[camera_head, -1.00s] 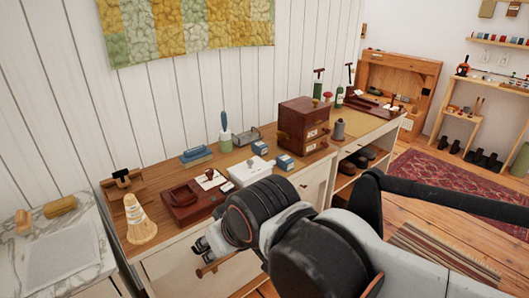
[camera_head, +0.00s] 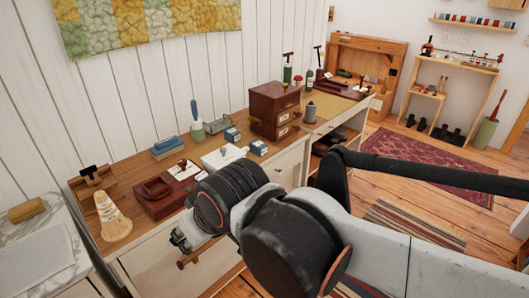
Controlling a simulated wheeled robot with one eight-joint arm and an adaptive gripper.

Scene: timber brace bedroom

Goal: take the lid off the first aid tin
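A white box with a small dark knob on top (camera_head: 223,157) lies on the wooden worktop (camera_head: 139,166), behind my arm. It looks like the first aid tin, but no marking on it is readable. Its lid appears to be on, and its front right part is hidden by my wrist. My gripper (camera_head: 180,241) is at the lower left, in front of the worktop's edge and lower than the box, apart from it. Its fingers are small and partly hidden by my wrist, and I see nothing clearly held.
A dark red box (camera_head: 166,194) and a cone-shaped brush (camera_head: 112,218) are left of the white box.

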